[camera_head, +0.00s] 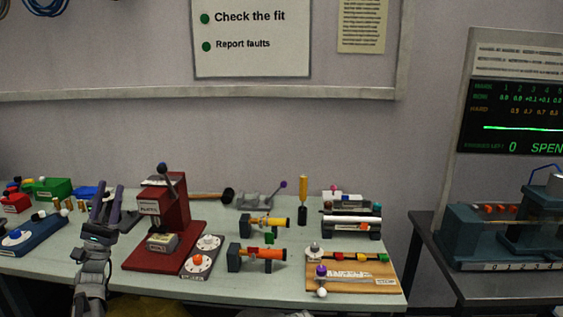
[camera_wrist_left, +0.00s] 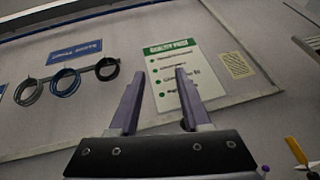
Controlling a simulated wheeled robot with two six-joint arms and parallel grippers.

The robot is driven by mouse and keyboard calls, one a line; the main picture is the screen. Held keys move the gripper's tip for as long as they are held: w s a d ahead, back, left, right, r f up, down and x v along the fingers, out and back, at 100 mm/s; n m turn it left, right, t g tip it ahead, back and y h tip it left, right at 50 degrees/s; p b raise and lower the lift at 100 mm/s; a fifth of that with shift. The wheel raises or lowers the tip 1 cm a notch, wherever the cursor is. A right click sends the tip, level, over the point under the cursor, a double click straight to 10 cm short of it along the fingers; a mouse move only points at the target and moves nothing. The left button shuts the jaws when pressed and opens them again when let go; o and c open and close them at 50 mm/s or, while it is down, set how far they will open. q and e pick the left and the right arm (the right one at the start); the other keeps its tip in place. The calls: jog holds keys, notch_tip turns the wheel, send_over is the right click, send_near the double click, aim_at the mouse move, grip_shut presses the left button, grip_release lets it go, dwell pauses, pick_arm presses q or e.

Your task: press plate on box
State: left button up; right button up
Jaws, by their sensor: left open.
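A red press (camera_head: 175,207) stands on the table left of centre in the head view, with a lever (camera_head: 168,177) raised at its top and a dark ball on the lever's end. A small box (camera_head: 162,243) with a pale top sits on the press's red base, under the head. I cannot tell whether a separate plate lies on it. My left gripper (camera_head: 107,195) is open and empty, pointing up just left of the press and apart from it. In the left wrist view its two purple fingers (camera_wrist_left: 157,85) are spread in front of the wall. My right gripper is not in view.
A grey panel with round dials (camera_head: 203,254) lies right of the press. Orange and yellow tube assemblies (camera_head: 262,254) and a wooden board (camera_head: 352,272) stand further right. A blue panel (camera_head: 30,234) and green bin (camera_head: 47,188) are at left. A second bench (camera_head: 480,283) is far right.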

pick_arm(q)
jog(key=w+d+f+m+g+h+p, duration=0.1)
jog(key=d+f+m+g+h, duration=0.2)
jog(key=d+m+g, duration=0.6)
jog(key=w+d+f+m+g+h+p, duration=0.1)
jog(key=d+f+m+g+h+p, duration=0.25)
jog(key=d, duration=1.05)
jog(key=s+d+f+m+g+y, duration=0.1)
jog(key=s+d+f+m+g, duration=0.15)
jog(key=d+f+g, duration=0.35)
jog(key=s+d+f+m+g+y, duration=0.1)
jog(key=s+d+f+m+g, duration=0.15)
jog(key=d, duration=0.65)
jog(key=s+d+f+m+g+y+p, duration=0.3)
jog(key=s+d+f+m+g+y, duration=0.35)
jog(key=s+f+y, duration=0.45)
jog(key=s+a+f+m+y+p, duration=0.3)
jog(key=s+a+f+m+y, duration=0.1)
jog(key=s+a+y, duration=0.3)
jog(key=shift+a+f+m+y, duration=0.25)
jog(key=shift+m+y, duration=0.3)
jog(key=shift+m, duration=0.35)
